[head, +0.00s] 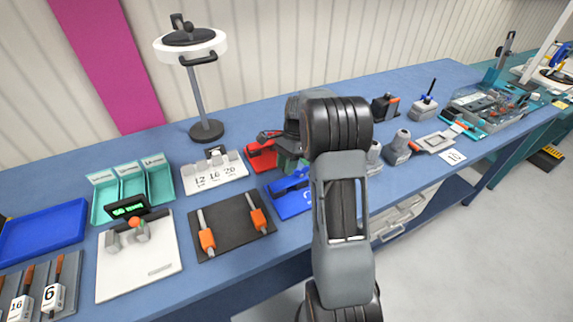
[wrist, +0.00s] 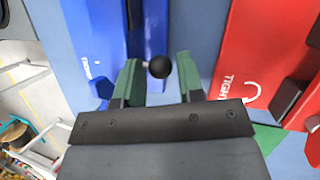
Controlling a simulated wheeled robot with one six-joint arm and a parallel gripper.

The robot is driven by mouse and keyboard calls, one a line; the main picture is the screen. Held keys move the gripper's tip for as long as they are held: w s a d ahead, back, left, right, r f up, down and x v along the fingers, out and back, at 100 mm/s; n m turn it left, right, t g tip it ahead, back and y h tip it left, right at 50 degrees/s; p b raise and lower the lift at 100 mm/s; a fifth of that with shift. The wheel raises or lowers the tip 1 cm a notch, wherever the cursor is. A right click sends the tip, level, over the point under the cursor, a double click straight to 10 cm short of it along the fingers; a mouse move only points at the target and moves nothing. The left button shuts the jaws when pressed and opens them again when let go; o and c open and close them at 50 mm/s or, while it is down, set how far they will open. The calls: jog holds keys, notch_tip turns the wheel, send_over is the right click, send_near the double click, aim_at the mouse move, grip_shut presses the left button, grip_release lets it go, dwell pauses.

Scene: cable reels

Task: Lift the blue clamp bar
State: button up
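The blue clamp (head: 290,203) lies on the blue bench beside the red clamp (head: 262,158), partly hidden by my arm. In the wrist view its flat blue base (wrist: 95,35) carries a narrow raised blue bar (wrist: 155,28) with a round black knob (wrist: 160,67) at the near end. My gripper (wrist: 159,74) is open, with its two green fingers on either side of the knob. There is a gap on each side; whether a finger touches the knob is not clear. In the head view my gripper (head: 288,160) shows just above the blue clamp.
The red clamp with white lettering (wrist: 252,60) lies close on the right in the wrist view. A dark mat (head: 232,228) with orange-handled tools, a white numbered block (head: 213,172) and a lamp-like stand (head: 203,100) are to the left. Several grey fittings (head: 400,147) stand to the right.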

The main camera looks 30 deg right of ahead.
grip_shut()
jog(key=shift+r, duration=0.1)
dwell(0.3)
